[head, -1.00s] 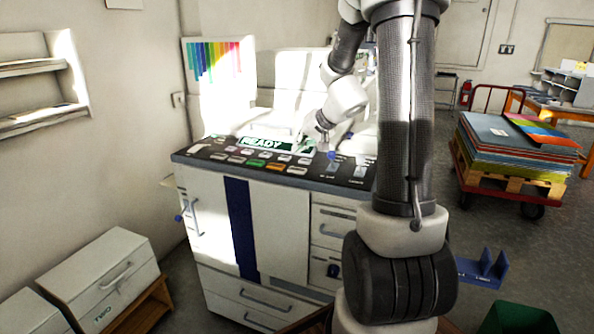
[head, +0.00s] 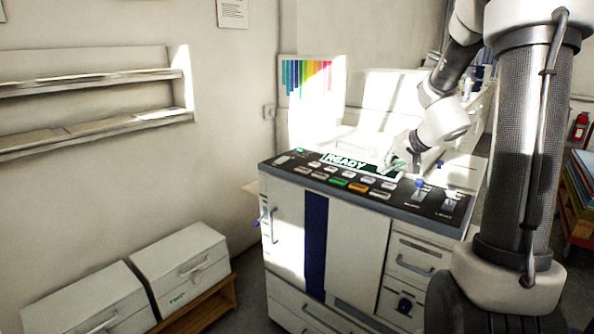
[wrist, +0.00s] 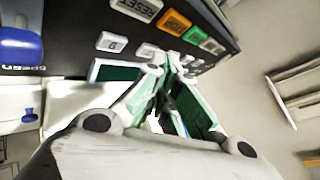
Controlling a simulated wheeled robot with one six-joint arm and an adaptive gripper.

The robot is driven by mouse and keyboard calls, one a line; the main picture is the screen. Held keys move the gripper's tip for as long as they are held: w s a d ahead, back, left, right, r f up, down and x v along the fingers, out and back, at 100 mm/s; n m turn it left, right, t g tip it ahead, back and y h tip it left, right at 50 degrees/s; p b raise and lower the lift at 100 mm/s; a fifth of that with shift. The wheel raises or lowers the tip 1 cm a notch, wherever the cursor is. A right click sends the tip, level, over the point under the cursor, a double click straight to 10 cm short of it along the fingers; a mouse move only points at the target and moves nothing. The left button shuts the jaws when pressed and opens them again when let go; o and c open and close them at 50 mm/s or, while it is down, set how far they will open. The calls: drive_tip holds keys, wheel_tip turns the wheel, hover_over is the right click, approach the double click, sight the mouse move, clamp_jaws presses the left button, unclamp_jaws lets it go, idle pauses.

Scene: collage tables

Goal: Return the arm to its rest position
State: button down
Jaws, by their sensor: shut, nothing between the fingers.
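My arm comes down from the top right of the head view over a white copier-like machine (head: 345,245). My gripper (head: 396,166) is over the machine's dark control panel, by the right end of the green READY display (head: 350,163). In the wrist view my gripper (wrist: 174,62) is shut and empty, its green-padded fingers meeting in front of the panel buttons (wrist: 190,32). Whether the fingertips touch the panel cannot be told.
Blue-knobbed levers (head: 418,186) stand on the panel to the right of my gripper. White boxes (head: 180,262) sit on a low wooden stand at the lower left. Wall shelves (head: 90,85) are at the left. A fire extinguisher (head: 579,128) shows at the far right.

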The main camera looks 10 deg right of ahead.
drive_tip(key=shift+a, duration=0.1)
drive_tip(key=s+a+f+g+y, duration=0.1)
drive_tip(key=s+a+g, duration=0.15)
drive_tip(key=s, duration=0.55)
drive_tip(key=s+a+g, duration=0.2)
drive_tip(key=s+g, duration=0.1)
drive_tip(key=s, duration=0.5)
drive_tip(key=s+a+r+n+h, duration=0.1)
drive_tip(key=s+r+n, duration=0.2)
drive_tip(key=s, duration=0.4)
drive_tip(key=s+a+r+n+h, duration=0.2)
drive_tip(key=s+r, duration=0.3)
drive_tip(key=s, duration=0.3)
drive_tip(key=shift+a+n+t, duration=0.2)
drive_tip(key=shift+n+t, duration=0.25)
drive_tip(key=shift+n, duration=0.25)
drive_tip(key=shift+s, duration=0.1)
